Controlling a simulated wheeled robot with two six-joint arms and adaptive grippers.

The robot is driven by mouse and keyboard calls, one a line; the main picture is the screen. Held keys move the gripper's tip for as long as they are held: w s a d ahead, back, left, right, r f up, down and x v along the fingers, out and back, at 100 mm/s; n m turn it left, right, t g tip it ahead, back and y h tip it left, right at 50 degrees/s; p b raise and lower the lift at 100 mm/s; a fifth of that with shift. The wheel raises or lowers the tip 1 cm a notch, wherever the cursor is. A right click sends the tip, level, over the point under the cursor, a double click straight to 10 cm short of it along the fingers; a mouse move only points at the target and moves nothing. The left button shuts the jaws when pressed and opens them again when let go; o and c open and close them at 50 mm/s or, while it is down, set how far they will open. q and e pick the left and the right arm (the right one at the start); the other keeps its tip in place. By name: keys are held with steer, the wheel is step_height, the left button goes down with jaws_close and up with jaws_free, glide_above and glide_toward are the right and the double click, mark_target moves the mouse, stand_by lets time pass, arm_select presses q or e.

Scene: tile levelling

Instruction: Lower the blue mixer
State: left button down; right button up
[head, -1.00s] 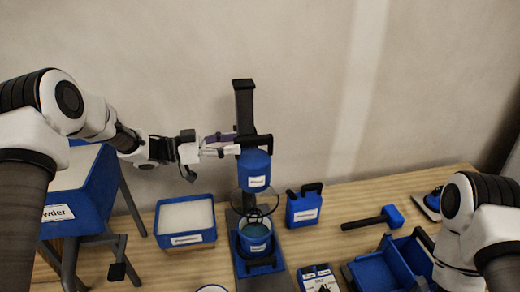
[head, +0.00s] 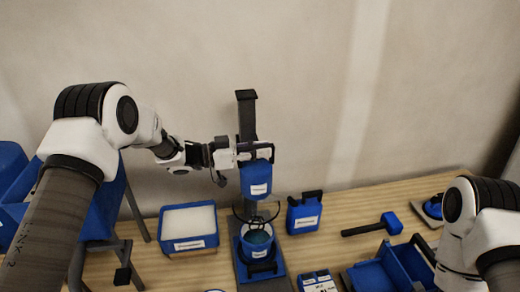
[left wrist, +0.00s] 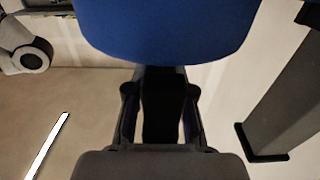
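The blue mixer (head: 257,180) hangs on a dark upright column (head: 247,118), with its whisk (head: 257,212) above a blue bucket (head: 258,243). The mixer head is raised, and its blue body fills the top of the left wrist view (left wrist: 165,25). My left gripper (head: 244,152) is at the mixer's dark handle. In the left wrist view, its fingers (left wrist: 160,95) flank the dark handle closely on both sides and look shut on it. My right gripper is not in view; only part of my right arm shows at the right edge.
A tray of white material (head: 188,243) stands left of the mixer. A blue canister (head: 304,213) and a mallet (head: 375,225) are to its right. A blue divided bin (head: 393,268) is at the front right. Blue bins on a stand are at the left.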

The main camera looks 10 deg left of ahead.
mark_target(260, 187)
arm_select(q)
step_height(260, 187, down, 13)
steer(key=b, duration=0.7)
steer(key=shift+r+b, duration=0.15)
steer(key=shift+b, duration=0.15)
steer(key=shift+f, duration=0.2)
steer(key=shift+s, duration=0.1)
steer(key=c, duration=1.3)
jaws_free()
steer(key=o, duration=0.3)
steer(key=shift+f, duration=0.1)
